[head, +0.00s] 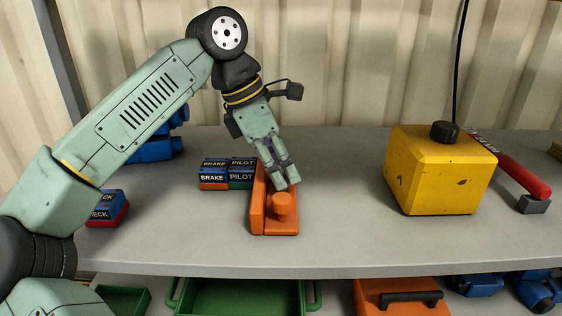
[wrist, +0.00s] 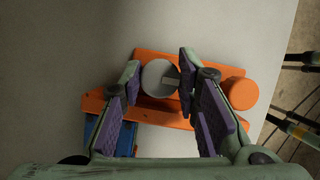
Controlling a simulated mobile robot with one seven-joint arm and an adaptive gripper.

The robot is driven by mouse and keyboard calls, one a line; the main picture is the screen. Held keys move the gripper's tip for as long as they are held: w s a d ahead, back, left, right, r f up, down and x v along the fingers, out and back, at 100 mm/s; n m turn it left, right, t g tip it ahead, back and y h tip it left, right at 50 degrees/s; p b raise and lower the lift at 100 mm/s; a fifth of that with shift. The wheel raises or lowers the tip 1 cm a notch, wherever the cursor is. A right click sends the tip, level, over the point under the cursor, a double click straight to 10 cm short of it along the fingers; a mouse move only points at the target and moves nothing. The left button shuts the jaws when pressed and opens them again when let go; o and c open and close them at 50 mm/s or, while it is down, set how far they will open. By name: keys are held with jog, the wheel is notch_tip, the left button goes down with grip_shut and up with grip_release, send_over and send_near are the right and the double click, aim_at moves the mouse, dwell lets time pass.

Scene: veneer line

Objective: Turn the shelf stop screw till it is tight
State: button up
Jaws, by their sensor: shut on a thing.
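The shelf stop is an orange block (head: 258,212) with an upright wall and a low base on the grey shelf; it also shows in the wrist view (wrist: 150,57). A round orange post (head: 282,206) stands on its front part, at the right of the block in the wrist view (wrist: 238,92). The shelf stop screw (wrist: 155,76) has a round grey head with a paler bar across its right part. My gripper (head: 287,187) points down at the block, its fingers on either side of the screw head, shut on it. In the head view my fingers hide the screw.
Blue-topped boxes marked BRAKE (head: 212,178) and PILOT (head: 241,181) sit close left of the block. A yellow container (head: 430,180) with a black cap and a red-handled tool (head: 525,178) stand to the right. The shelf front (head: 190,245) is clear. A green tray (head: 240,298) is below.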

jog(key=o, duration=1.2)
jog(key=shift+a+r, duration=0.2)
jog(key=shift+r, duration=0.25)
jog(key=v, duration=0.4)
jog(key=shift+s+a, duration=0.1)
jog(key=shift+a, duration=0.4)
jog(key=a, duration=0.3)
jog(key=s+a, duration=0.1)
jog(key=a, duration=0.3)
jog(key=s+a, duration=0.1)
jog(key=a, duration=0.3)
jog(key=shift+s+d, duration=0.1)
